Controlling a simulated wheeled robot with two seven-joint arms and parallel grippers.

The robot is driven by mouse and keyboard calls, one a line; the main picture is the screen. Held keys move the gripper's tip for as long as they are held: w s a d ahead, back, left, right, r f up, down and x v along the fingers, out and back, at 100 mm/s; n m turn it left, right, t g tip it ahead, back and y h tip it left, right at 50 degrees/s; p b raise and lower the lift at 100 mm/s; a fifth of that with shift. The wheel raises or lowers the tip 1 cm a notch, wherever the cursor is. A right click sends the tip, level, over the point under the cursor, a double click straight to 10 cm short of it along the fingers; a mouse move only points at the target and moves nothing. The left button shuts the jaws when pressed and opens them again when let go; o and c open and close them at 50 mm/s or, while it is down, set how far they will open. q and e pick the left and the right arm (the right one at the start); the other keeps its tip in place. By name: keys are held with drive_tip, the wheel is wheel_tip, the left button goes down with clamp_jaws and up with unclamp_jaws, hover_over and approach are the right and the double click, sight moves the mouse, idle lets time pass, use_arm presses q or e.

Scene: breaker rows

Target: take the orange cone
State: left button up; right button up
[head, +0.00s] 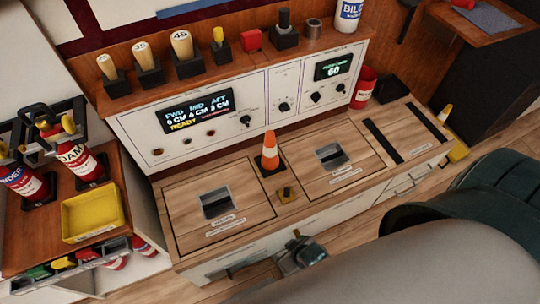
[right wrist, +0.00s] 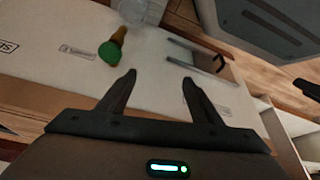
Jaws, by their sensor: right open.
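An orange cone (head: 269,151) with a white band stands upright on a dark square base on the wooden bench top, between two recessed hatch handles. My right gripper (head: 303,254) is low at the bench's front edge, below the cone in the head view and apart from it. In the right wrist view its two fingers (right wrist: 158,80) are spread with nothing between them. The cone does not show in that view. My left gripper is not in view.
My arm fills the lower right.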

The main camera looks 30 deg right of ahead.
drive_tip(key=s+d+r+g+b, duration=0.1)
drive_tip(key=s+r, duration=0.1)
drive_tip(key=r, duration=1)
drive_tip(key=s+d+r+b, duration=0.1)
drive_tip(key=s+d+r, duration=0.1)
drive_tip(key=r, duration=0.9)
drive_tip(key=w+a+r+n+g+y, duration=0.1)
drive_tip(key=w+a+n, duration=0.25)
drive_tip(key=w, duration=0.55)
drive_tip(key=w+a+n+g+y, duration=0.15)
drive_tip(key=w+a, duration=0.35)
drive_tip(key=w, duration=0.5)
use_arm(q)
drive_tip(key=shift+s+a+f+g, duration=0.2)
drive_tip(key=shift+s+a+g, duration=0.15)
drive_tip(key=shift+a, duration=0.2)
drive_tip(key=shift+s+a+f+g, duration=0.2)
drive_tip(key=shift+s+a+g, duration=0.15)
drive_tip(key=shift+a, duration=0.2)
use_arm(e)
drive_tip(key=w+d+r+n+g+h, duration=0.1)
drive_tip(key=w+d+r+h, duration=0.2)
drive_tip(key=w+d+r, duration=1)
drive_tip(key=w+d, duration=0.2)
drive_tip(key=w, duration=0.1)
drive_tip(key=shift+d, duration=0.35)
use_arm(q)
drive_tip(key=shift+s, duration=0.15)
use_arm(e)
drive_tip(key=shift+g+h, duration=0.25)
